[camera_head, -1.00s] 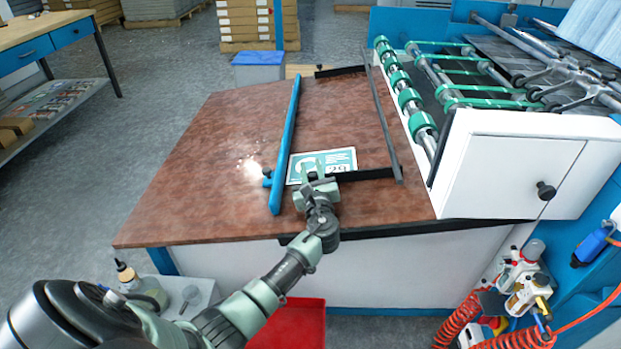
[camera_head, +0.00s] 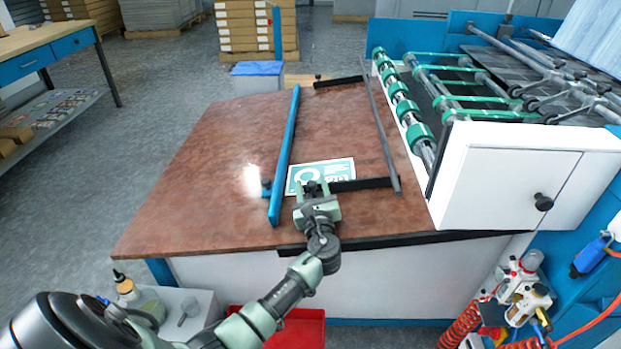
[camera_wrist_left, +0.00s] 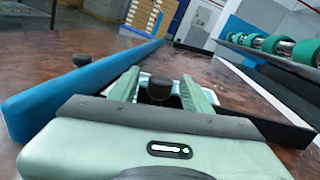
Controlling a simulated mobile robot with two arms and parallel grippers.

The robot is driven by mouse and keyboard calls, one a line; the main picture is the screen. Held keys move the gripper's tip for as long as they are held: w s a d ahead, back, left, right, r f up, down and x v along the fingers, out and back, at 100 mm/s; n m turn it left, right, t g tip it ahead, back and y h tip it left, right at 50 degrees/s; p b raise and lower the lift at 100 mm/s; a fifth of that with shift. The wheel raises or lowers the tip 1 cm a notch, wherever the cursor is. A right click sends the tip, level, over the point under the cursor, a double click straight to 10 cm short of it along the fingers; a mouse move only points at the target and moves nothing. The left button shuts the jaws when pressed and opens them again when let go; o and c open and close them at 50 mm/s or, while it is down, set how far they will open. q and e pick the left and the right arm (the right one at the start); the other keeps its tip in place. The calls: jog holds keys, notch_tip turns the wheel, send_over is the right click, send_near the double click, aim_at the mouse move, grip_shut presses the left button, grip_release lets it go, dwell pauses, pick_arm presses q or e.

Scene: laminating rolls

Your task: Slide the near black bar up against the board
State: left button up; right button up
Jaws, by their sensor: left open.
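The near black bar (camera_head: 362,184) runs right from my left gripper to the grey rail, along the near right edge of the board, a white and teal printed sheet (camera_head: 308,175). I cannot tell whether bar and board touch. My left gripper (camera_head: 317,188) is open at the bar's left end and hides part of the board. In the left wrist view, a black knob (camera_wrist_left: 159,87) shows between its two fingers, and the bar (camera_wrist_left: 262,112) extends to the right. My right gripper is not in view.
A blue bar (camera_head: 286,150) lies left of the board, close to my left gripper. A grey rail (camera_head: 378,125) runs along the right, with a far black bar (camera_head: 338,82) at its far end. Green rollers (camera_head: 408,110) stand beyond. The brown tabletop (camera_head: 205,170) is clear on the left.

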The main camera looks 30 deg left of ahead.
pick_arm(q)
jog(key=shift+p+v, duration=0.3)
jog(key=shift+v, duration=2.1)
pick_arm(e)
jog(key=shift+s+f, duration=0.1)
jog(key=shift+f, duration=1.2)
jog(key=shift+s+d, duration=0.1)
